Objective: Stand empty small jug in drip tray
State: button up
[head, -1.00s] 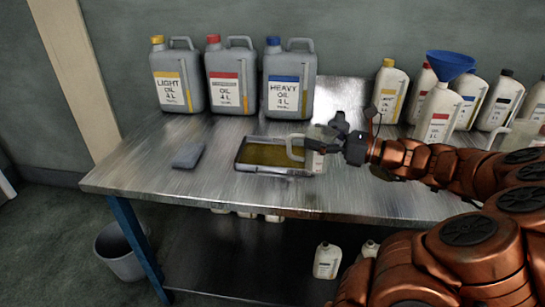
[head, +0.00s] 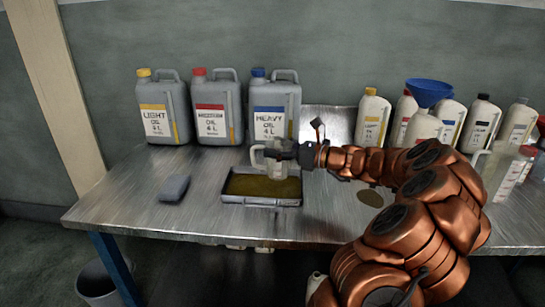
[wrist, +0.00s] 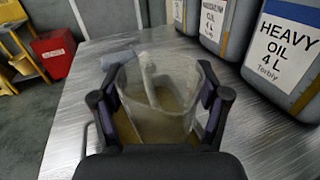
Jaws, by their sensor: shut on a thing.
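The small jug (head: 277,167) is clear and see-through, with a pale handle at its left side in the head view. My gripper (head: 298,154) is shut on it from the right and holds it upright over the back part of the drip tray. The wrist view shows the jug (wrist: 160,100) between my two fingers (wrist: 158,105). The drip tray (head: 262,200) is a shallow dark rectangle with brownish-yellow oil colour inside, lying on the metal bench. Whether the jug's base touches the tray floor I cannot tell.
Three grey cans, light (head: 163,108), red-capped (head: 216,108) and heavy oil (head: 273,108), stand behind the tray. A grey cloth-like block (head: 174,188) lies left of it. White bottles, one under a blue funnel (head: 428,92), stand at right. The front of the bench is clear.

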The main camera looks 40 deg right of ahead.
jog(key=shift+w+f, duration=0.15)
jog(key=shift+w, duration=0.65)
jog(key=shift+w+d+f, duration=0.1)
jog(key=shift+w+f, duration=0.05)
jog(key=shift+f, duration=1.55)
jog(key=shift+f, duration=0.1)
jog(key=o, duration=1.1)
jog(key=shift+o, duration=0.2)
jog(key=v, duration=1.2)
